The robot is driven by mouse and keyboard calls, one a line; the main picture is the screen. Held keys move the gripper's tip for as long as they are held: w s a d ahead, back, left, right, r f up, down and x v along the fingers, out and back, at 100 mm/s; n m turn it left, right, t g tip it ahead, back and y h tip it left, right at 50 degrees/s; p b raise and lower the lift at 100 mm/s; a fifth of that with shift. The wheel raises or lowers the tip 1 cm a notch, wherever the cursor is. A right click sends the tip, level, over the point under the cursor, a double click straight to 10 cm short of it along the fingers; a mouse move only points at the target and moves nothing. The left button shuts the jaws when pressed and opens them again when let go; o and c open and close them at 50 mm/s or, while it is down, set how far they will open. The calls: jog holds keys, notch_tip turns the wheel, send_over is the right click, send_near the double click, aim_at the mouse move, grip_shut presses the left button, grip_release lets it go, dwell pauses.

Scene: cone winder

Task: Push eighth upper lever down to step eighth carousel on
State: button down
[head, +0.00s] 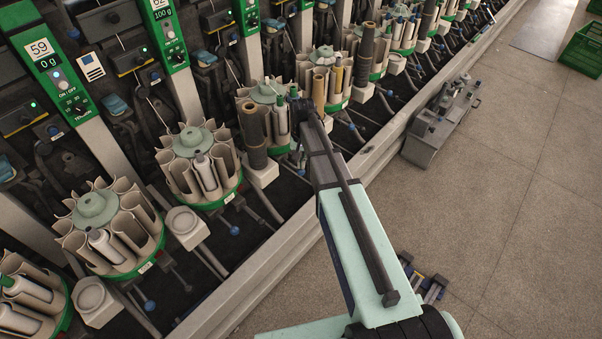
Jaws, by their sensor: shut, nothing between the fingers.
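A row of green-based carousels with beige pockets runs from the lower left to the top. One carousel (97,207) is at the left, one (192,140) is in the middle left, and one (268,92) is beside the end of my arm. Levers with blue knobs stick out below them, such as one lever knob (234,230) and another lever knob (150,305). I cannot tell which carousel is the eighth. My gripper (297,108) is shut and empty near the carousel beside my arm. Its fingertips are small and dark, and contact with a lever cannot be made out.
Green panels (45,62) with displays stand behind the carousels. Beige cups (187,222) sit between carousels. A metal rail (250,275) edges the machine. A grey box (440,120) and a green crate (583,48) stand on the floor, which is mostly clear at right.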

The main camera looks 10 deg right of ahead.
jog(key=shift+f, duration=0.35)
jog(key=shift+f+b, duration=0.8)
jog(key=shift+f, duration=1.05)
jog(key=shift+w+r, duration=0.15)
jog(key=shift+r, duration=0.15)
jog(key=shift+w+d+r+p, duration=0.2)
jog(key=shift+w+d+p, duration=0.15)
jog(key=shift+w, duration=0.3)
jog(key=shift+w+d+r+p, duration=0.2)
jog(key=shift+w+p, duration=0.25)
jog(key=shift+w, duration=0.15)
jog(key=shift+a, duration=0.1)
notch_tip(320, 180, up, 10)
